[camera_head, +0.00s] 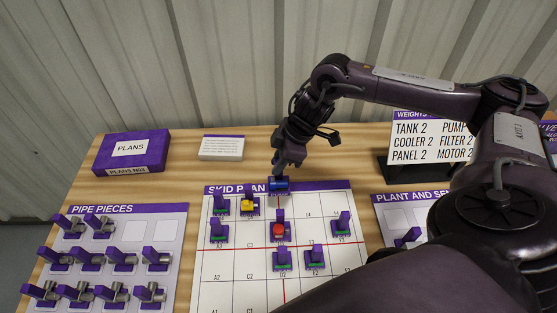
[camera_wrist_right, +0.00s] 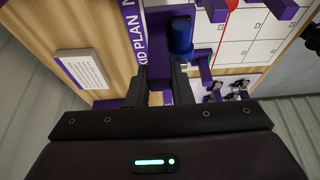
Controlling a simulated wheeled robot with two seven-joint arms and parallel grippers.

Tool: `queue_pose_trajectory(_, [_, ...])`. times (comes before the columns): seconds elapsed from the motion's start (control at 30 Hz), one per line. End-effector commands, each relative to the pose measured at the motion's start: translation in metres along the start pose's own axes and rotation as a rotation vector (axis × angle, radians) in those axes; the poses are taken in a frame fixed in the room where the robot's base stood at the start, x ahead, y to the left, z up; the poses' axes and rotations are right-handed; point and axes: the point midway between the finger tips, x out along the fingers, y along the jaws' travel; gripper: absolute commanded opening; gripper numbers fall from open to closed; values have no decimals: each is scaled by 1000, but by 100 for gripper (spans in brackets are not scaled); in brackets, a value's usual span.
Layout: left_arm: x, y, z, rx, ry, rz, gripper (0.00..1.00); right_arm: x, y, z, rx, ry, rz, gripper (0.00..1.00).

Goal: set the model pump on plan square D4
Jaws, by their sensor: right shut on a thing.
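My right gripper (camera_head: 284,168) is shut on a blue cylinder model with a purple base (camera_head: 279,186), which I take to be the model pump. In the right wrist view the blue cylinder (camera_wrist_right: 181,35) shows beyond the fingers of the right gripper (camera_wrist_right: 163,88). In the head view the model is over the purple header of the skid plan board (camera_head: 222,270), around its top middle. I cannot tell whether it touches the board. The D4 area (camera_head: 279,208), just below it, looks bare. Its label is not readable. My left gripper is not in view.
A yellow-topped model (camera_head: 247,206) stands left of the D4 area, and a red-topped model (camera_head: 279,231) stands just below it. Several purple and green pieces stand on other squares. The pipe pieces sheet (camera_head: 135,211) lies left. A weights sign (camera_head: 432,140) stands at the right back.

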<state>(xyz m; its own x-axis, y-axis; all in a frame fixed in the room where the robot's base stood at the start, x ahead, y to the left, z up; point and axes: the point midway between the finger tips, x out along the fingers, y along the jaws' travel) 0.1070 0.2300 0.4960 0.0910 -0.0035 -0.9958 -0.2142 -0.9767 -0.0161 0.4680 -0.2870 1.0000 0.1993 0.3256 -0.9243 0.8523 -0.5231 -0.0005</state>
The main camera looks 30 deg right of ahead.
Motion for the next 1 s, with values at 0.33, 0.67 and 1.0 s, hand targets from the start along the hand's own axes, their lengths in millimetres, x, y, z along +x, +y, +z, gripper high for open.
queue_pose_trajectory(0.33, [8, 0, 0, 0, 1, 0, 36, 12, 0, 5, 1, 1, 0, 0])
queue_pose_trajectory(0.67, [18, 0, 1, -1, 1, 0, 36, 27, 0, 12, 1, 0, -1, 0])
queue_pose_trajectory(1.0, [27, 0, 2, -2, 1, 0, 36, 43, 0, 18, 0, 0, 0, 0])
